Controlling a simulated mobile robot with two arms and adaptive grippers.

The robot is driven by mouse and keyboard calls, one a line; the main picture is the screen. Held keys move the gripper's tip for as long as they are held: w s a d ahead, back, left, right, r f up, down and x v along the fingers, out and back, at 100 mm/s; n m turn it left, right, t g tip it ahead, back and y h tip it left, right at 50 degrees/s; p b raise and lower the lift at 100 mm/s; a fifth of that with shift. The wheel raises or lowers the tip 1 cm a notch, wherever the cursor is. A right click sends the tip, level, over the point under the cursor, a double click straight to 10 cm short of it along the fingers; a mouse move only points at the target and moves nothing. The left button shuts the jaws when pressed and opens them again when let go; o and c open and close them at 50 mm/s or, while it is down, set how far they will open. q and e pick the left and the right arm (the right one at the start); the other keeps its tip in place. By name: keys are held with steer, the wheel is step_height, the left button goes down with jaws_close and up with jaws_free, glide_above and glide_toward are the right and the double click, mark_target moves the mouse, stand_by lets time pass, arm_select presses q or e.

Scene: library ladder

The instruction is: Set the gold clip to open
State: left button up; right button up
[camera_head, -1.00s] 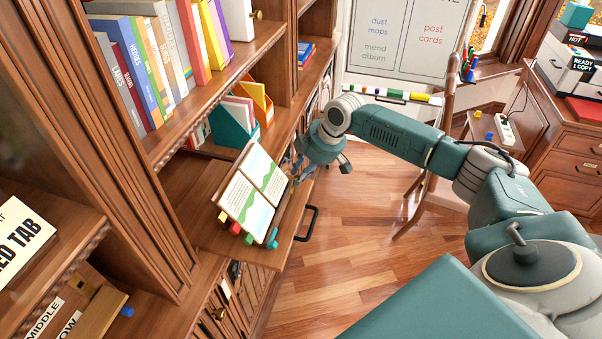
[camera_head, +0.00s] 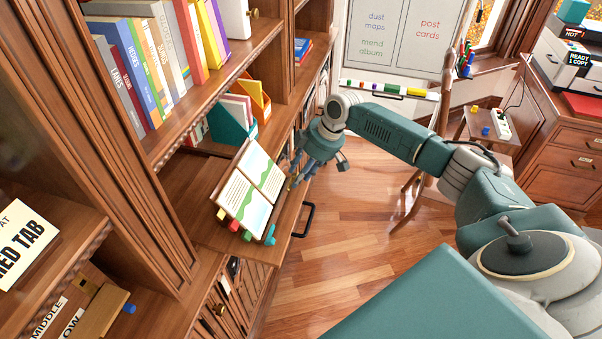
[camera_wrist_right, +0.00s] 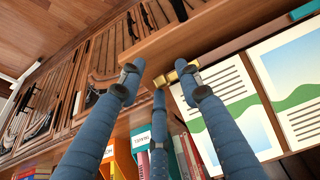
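The gold clip (camera_wrist_right: 186,70) sits at the edge of the open album (camera_wrist_right: 255,95), by the shelf's wooden edge, in the right wrist view. The album (camera_head: 250,190) rests on a pull-out shelf in the head view, with coloured tabs along its lower edge. My right gripper (camera_head: 297,172) is at the album's far right edge. In the right wrist view its blue fingers (camera_wrist_right: 160,80) are spread apart, with nothing held between them. One fingertip overlaps the clip; I cannot tell whether it touches. The clip's exact position is partly hidden by that finger. My left gripper is not in view.
A dark handle (camera_head: 306,219) sticks out from the pull-out shelf's (camera_head: 215,235) front. Books (camera_head: 150,60) and folders (camera_head: 232,122) fill the bookcase beside and above it.

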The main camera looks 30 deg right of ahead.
steer(key=v, duration=1.2)
